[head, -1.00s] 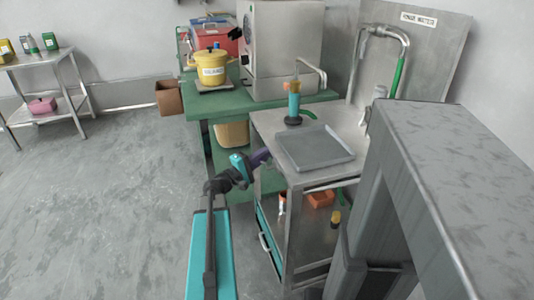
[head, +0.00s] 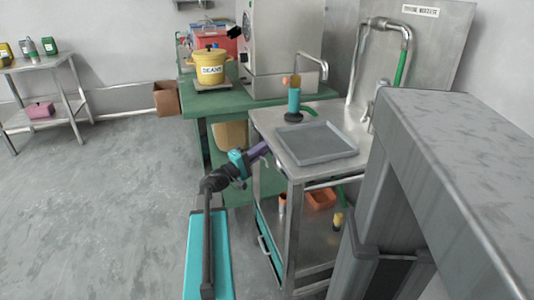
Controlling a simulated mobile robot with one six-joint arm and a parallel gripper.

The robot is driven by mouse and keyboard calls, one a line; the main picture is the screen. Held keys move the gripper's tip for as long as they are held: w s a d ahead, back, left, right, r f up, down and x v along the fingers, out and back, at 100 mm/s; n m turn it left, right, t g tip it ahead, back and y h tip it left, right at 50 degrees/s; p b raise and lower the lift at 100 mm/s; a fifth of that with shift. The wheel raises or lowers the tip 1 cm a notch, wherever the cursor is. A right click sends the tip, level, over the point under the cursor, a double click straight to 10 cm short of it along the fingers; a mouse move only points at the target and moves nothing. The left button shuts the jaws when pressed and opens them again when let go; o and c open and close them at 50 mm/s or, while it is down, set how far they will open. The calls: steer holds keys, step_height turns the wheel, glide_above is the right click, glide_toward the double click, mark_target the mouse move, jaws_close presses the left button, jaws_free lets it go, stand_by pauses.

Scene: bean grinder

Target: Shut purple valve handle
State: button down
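The steel cart (head: 300,172) carries a grey tray (head: 316,142) and a teal grinder-like tool (head: 294,104). Behind it, a green table (head: 222,106) holds a yellow pot (head: 211,66) and a steel machine (head: 281,45). Floor at left is clear.

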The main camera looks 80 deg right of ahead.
steer(key=shift+s+a+r+m+g+b, duration=0.15)
steer(key=shift+r+m+g+b, duration=0.45)
steer(key=shift+m+b, duration=0.75)
steer(key=shift+n, duration=0.25)
steer(key=c, duration=1.8)
jaws_free()
steer(key=shift+n+p, duration=0.4)
steer(key=shift+p, duration=0.25)
